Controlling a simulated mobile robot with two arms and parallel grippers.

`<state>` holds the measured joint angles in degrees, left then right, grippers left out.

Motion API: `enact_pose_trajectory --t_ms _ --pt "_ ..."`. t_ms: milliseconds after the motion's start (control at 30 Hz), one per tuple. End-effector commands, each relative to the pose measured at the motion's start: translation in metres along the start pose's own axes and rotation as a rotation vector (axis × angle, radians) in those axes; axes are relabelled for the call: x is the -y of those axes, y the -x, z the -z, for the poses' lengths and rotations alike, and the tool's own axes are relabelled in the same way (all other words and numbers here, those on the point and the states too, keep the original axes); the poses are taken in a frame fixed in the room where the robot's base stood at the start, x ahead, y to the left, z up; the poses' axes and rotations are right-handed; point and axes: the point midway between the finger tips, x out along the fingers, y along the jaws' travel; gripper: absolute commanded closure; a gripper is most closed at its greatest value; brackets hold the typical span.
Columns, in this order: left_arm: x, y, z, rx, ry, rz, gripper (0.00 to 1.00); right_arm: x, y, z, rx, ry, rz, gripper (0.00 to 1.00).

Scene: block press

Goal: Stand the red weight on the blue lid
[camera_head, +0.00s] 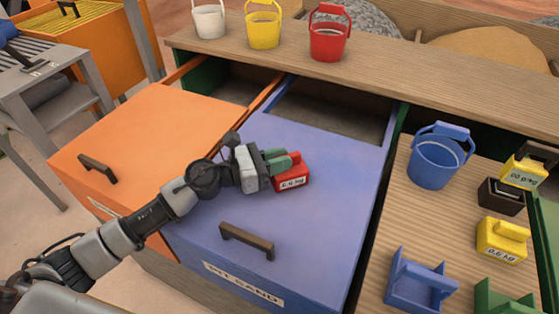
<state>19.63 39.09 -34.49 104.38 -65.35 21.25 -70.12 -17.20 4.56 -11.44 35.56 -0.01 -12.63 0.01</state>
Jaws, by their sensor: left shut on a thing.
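The red weight (292,178), a small block with a white label, is over the blue lid (320,225). My left gripper (284,161) comes in from the left and is shut on the top of the red weight. The weight looks upright and very close to the lid's surface; I cannot tell whether it touches. The blue lid has a dark handle near its front and a label on its front edge. My right gripper is not in view.
An orange lid (150,125) adjoins on the left. White, yellow (263,28) and red (328,40) buckets stand on the back shelf. On the right are a blue bucket (435,165), a blue holder (420,283), yellow (500,240) and black weights. The blue lid's right part is clear.

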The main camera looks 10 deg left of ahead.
Motion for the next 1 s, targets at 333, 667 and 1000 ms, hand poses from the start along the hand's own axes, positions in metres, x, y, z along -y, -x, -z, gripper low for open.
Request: enact_pose_trajectory --t_ms 333,667,1000 --pt "0.0 0.0 0.0 0.003 -0.002 0.0 1.0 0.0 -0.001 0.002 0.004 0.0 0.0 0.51" --pt "0.0 0.0 0.001 -0.001 -0.001 0.0 0.58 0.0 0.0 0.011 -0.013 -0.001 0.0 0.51" --pt "0.0 0.012 0.003 -0.004 -0.001 -0.002 0.58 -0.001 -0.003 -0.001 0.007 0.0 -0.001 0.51"
